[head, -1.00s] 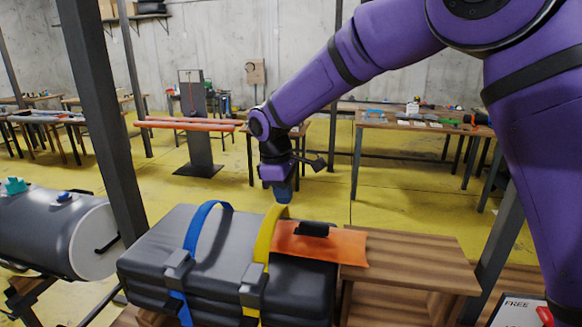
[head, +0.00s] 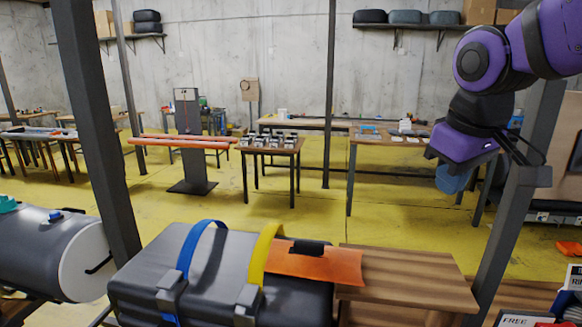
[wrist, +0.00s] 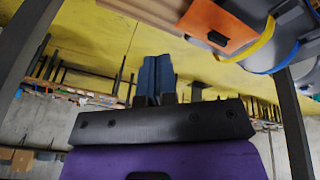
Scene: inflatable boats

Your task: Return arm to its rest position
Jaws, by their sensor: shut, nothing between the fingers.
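My gripper (head: 455,180) hangs at the right in the head view, on the end of my purple arm, with blue fingers pointing down. The wrist view shows its two blue fingers (wrist: 156,77) side by side, shut with nothing between them. The gripper is in the air, apart from the bench and the things on it.
A grey folded bundle (head: 225,270) with a blue strap (head: 200,235) and a yellow strap (head: 262,250) lies in front. An orange piece (head: 325,264) overlaps it and a wooden bench (head: 400,275). Dark posts (head: 100,130) stand left and right (head: 505,240), the right one near my gripper.

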